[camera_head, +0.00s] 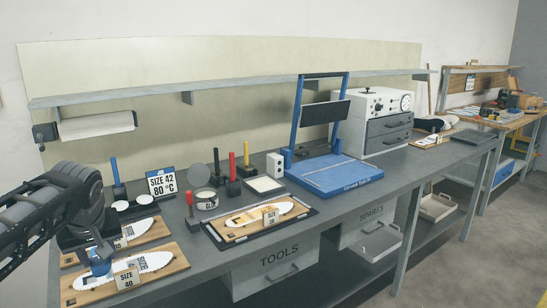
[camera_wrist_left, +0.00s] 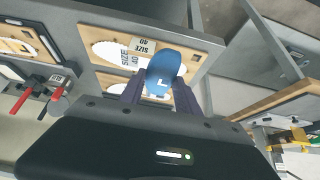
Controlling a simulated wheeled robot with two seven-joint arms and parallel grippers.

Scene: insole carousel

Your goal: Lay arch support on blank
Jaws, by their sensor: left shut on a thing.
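My left gripper (camera_head: 97,258) is at the left of the bench, shut on a blue arch support (camera_head: 101,268). In the left wrist view the arch support (camera_wrist_left: 166,72) is a rounded blue piece marked "L", between the two dark fingers (camera_wrist_left: 158,95). It appears over a white insole blank (camera_head: 153,263) on a wooden board (camera_head: 178,270) with a "SIZE 40" card (camera_head: 127,279). Part of that blank (camera_wrist_left: 105,50) is hidden by the card and arch support in the wrist view. I cannot tell whether the support touches the blank. My right gripper is not in view.
A second board with a blank (camera_head: 140,229) lies just behind. A third board (camera_head: 232,236) sits on a dark tray to the right. A "SIZE 42 80 °C" sign (camera_head: 162,182), red-handled tools (camera_head: 189,198) and a blue press (camera_head: 335,178) stand farther back.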

